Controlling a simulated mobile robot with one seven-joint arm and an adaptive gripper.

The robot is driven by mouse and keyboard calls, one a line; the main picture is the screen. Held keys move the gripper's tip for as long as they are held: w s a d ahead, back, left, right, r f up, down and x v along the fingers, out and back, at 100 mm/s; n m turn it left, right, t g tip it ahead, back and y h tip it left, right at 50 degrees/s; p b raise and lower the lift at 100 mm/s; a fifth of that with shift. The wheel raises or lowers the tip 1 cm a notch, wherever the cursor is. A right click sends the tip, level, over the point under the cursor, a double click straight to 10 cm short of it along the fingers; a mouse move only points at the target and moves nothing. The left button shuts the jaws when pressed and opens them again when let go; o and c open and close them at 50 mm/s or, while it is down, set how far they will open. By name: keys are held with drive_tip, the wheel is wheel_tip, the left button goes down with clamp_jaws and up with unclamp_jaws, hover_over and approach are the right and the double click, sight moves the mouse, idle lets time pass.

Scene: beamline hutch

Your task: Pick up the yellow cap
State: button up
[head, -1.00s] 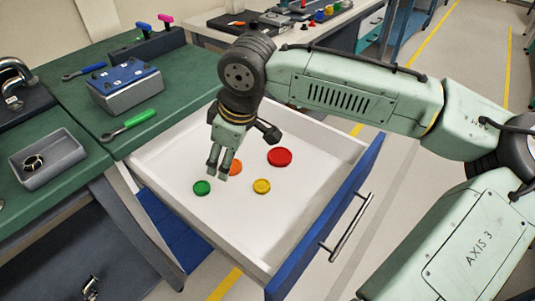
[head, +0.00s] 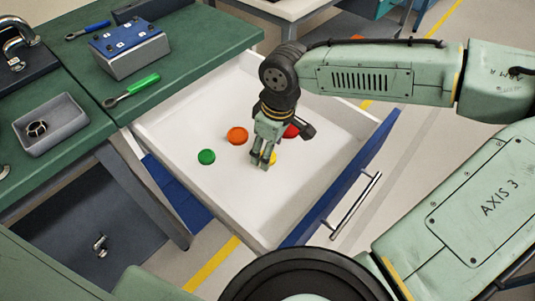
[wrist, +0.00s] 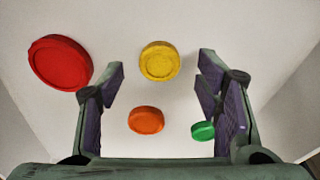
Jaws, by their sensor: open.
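The yellow cap (wrist: 159,61) lies on the white floor of the open drawer. In the wrist view it is ahead of my gripper (wrist: 160,95), between the lines of the two fingers and beyond their tips. My gripper is open and empty. In the head view my gripper (head: 263,162) hangs over the drawer, and the yellow cap (head: 272,158) is partly hidden behind its fingers. I cannot tell the exact height of the fingertips above the cap.
A red cap (wrist: 60,62), an orange cap (head: 237,135) and a green cap (head: 206,157) lie in the same drawer (head: 215,205). The drawer's blue front (head: 345,185) has a metal handle. A green bench (head: 190,45) with a green-handled wrench (head: 132,90) stands to the left.

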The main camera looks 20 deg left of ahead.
drive_tip(key=shift+a+f, duration=0.15)
drive_tip(key=shift+f, duration=0.8)
drive_tip(key=c, duration=0.8)
